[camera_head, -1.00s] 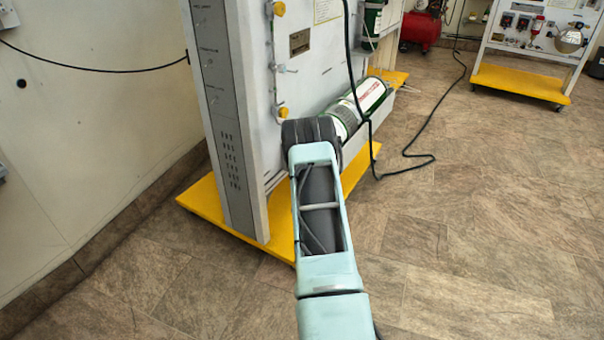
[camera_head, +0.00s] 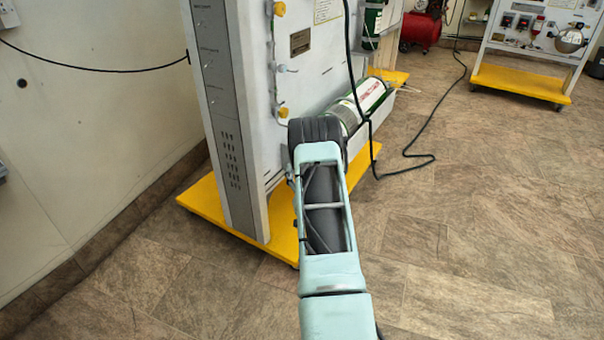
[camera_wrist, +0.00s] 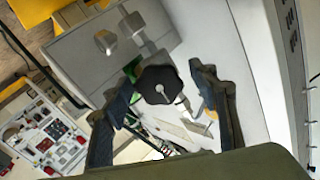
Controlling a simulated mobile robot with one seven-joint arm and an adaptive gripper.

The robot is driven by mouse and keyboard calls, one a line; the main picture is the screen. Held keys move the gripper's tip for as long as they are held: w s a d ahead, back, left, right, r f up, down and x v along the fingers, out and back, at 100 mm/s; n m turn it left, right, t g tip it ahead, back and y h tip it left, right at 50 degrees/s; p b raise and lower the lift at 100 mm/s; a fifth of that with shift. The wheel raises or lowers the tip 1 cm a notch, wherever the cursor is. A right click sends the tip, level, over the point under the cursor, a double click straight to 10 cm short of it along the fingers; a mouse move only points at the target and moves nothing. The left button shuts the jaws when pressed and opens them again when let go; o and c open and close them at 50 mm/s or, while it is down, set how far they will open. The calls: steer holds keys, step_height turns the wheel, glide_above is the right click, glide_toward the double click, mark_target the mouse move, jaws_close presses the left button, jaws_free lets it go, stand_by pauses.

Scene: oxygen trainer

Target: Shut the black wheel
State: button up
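The black wheel (camera_wrist: 160,85) is a dark, lobed knob seen face-on near the middle of the wrist view, with a small light centre. My gripper (camera_wrist: 159,78) is open, with one dark finger to the left of the wheel and one to the right. The wrist view does not make clear how far the fingertips are from the wheel in depth. In the head view, my arm hides the wheel and my gripper.
The trainer panel (camera_head: 300,80) stands on a yellow base (camera_head: 215,205). A green and white cylinder (camera_head: 362,100) lies along its front. A black cable (camera_head: 352,60) hangs down the panel and runs over the floor. Open tiled floor (camera_head: 480,230) lies to the right.

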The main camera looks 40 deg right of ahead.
steer(key=v, duration=1.2)
steer(key=shift+w+r, duration=0.1)
stand_by(0.4)
